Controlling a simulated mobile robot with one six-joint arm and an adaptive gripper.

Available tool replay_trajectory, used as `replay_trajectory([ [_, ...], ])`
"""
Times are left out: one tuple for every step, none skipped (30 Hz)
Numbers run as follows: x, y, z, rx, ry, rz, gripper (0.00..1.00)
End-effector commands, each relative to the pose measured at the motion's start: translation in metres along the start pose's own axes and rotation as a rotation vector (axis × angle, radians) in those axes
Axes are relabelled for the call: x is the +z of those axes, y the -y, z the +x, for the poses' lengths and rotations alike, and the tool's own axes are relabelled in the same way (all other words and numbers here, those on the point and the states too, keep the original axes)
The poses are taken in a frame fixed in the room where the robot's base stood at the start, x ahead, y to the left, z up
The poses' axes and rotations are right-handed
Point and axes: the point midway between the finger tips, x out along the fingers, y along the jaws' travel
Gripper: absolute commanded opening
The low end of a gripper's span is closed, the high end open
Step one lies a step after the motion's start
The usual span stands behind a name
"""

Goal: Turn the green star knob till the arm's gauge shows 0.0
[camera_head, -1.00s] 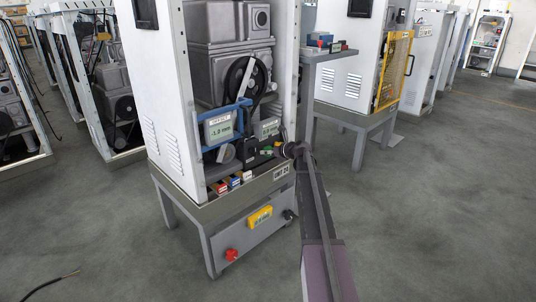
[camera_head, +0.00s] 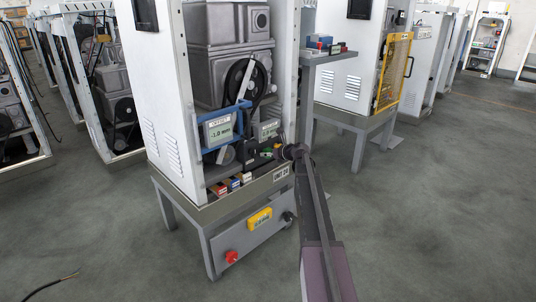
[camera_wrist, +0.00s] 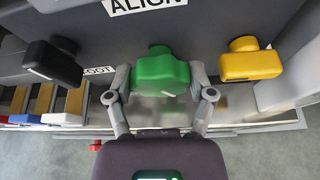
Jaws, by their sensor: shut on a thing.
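The green star knob (camera_wrist: 160,72) is in the middle of the wrist view, below a label reading ALIGN. My gripper (camera_wrist: 160,88) has one finger on each side of it and is shut on it. In the head view my gripper is small, in front of the machine's lower right, and the knob is hard to make out. A blue-framed gauge (camera_head: 220,130) there reads about -1.0 mm. A second gauge (camera_head: 269,128) to its right is partly hidden and its number is not readable.
A black knob (camera_wrist: 52,62) stands left of the green one and a yellow knob (camera_wrist: 250,62) right. Small coloured blocks (camera_head: 232,184) line the machine's lower ledge. The floor at right is clear.

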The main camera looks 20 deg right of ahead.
Motion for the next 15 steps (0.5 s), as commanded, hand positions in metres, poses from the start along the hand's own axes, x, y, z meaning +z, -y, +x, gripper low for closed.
replay_trajectory([
  [-0.0001, -0.0016, 0.0001, -0.007, 0.0, -0.021, 0.22],
  [-0.0001, -0.0017, 0.0001, -0.013, 0.0, -0.035, 0.22],
  [-0.0001, -0.0018, 0.0002, -0.022, 0.0, -0.057, 0.22],
  [-0.0002, -0.0019, 0.0002, -0.03, 0.0, -0.074, 0.22],
  [-0.0004, -0.0021, 0.0001, -0.037, 0.0, -0.094, 0.22],
  [-0.0005, -0.0022, 0.0002, -0.048, 0.0, -0.12, 0.22],
  [-0.0005, -0.0021, 0.0001, -0.057, 0.0, -0.141, 0.22],
  [-0.0006, -0.0022, 0.0001, -0.065, 0.0, -0.162, 0.22],
  [-0.0007, -0.0024, 0.0001, -0.077, 0.0, -0.19, 0.22],
  [-0.0008, -0.0022, 0.0001, -0.087, 0.0, -0.214, 0.22],
  [-0.001, -0.0023, 0.0, -0.096, 0.0, -0.237, 0.22],
  [-0.0012, -0.0023, 0.0001, -0.109, 0.0, -0.267, 0.22],
  [-0.0013, -0.0023, 0.0001, -0.119, 0.0, -0.291, 0.22],
  [-0.0014, -0.0025, 0.0002, -0.128, 0.0, -0.313, 0.22],
  [-0.0014, -0.0025, 0.0003, -0.141, 0.0, -0.343, 0.22],
])
